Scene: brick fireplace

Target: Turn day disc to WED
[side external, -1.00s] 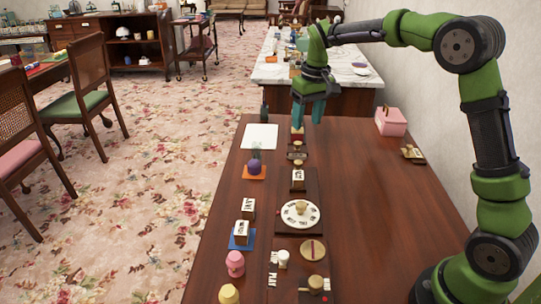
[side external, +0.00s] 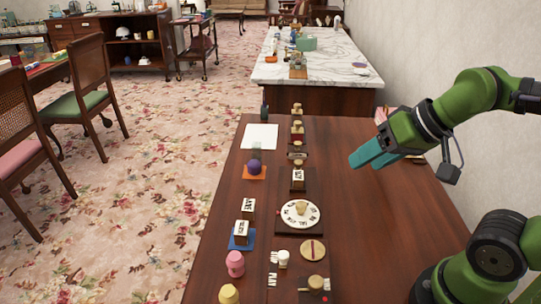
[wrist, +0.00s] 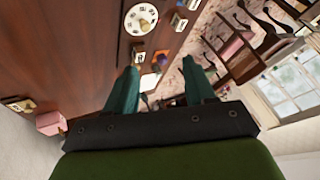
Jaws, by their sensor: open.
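The day disc (side external: 288,217) is a white round dial with dark lettering around its rim and a pale wooden knob (side external: 301,208) at its middle. It sits on a dark square base (side external: 284,230) on the brown table. The lettering is too small to read. The disc also shows at the top of the wrist view (wrist: 131,24). My gripper (side external: 362,161) is open and empty, with teal fingers, above the table's right side. It is apart from the disc, to its right and farther back. Both fingers (wrist: 160,70) show in the wrist view with nothing between them.
A lettered block (side external: 298,175) stands just behind the disc. A round wooden piece with a red stripe (side external: 313,250) lies in front. A purple ball (side external: 254,167) and lettered blocks (side external: 248,208) stand left. The table's right side is largely clear.

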